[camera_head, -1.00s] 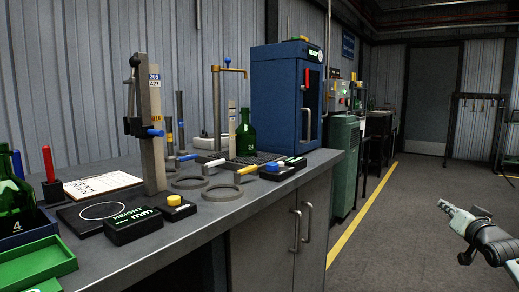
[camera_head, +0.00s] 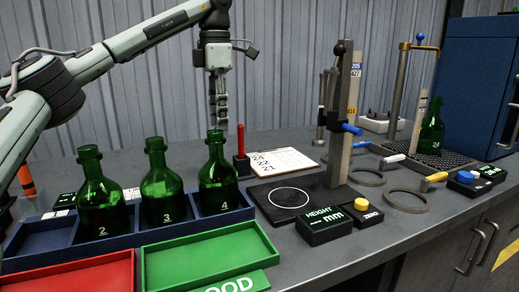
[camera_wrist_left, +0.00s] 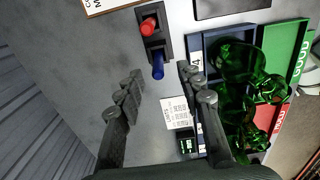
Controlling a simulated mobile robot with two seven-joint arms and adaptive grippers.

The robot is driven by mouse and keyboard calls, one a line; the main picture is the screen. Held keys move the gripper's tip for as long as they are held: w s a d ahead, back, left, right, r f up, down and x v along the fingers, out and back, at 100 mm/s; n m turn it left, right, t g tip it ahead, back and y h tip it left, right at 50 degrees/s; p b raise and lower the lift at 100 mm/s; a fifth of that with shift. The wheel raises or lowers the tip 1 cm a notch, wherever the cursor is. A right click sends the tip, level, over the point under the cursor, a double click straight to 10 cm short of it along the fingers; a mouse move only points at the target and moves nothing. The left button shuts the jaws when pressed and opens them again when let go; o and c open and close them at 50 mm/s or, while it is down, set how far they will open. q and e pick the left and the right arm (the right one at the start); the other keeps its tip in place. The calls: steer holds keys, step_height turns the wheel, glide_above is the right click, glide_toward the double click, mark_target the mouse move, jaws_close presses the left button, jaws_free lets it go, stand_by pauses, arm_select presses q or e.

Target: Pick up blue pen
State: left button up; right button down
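The blue pen (camera_wrist_left: 158,66) stands in a dark holder (camera_wrist_left: 159,45) beside a red pen (camera_wrist_left: 148,26) in the left wrist view. In the head view the red pen (camera_head: 240,140) and the holder (camera_head: 242,165) show behind bottle 4; the blue pen is hidden there. My left gripper (camera_head: 220,115) points down above bottle 4 and the holder area. In the left wrist view its fingers (camera_wrist_left: 160,82) are spread, with the blue pen in line with the gap between their tips. They do not hold it. My right gripper is out of view.
Green bottles, including bottle 3 (camera_head: 163,190) and bottle 4 (camera_head: 217,180), stand in a blue rack (camera_head: 141,237) close to the holder. A clipboard (camera_head: 283,161) lies right of the pens. Green (camera_head: 208,252) and red (camera_head: 70,278) trays are in front. The height gauge (camera_head: 342,120) stands to the right.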

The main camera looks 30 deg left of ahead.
arm_select(q)
steer(key=f, duration=0.7)
steer(key=shift+a+f, duration=0.2)
steer(key=shift+a, duration=0.1)
jaws_close()
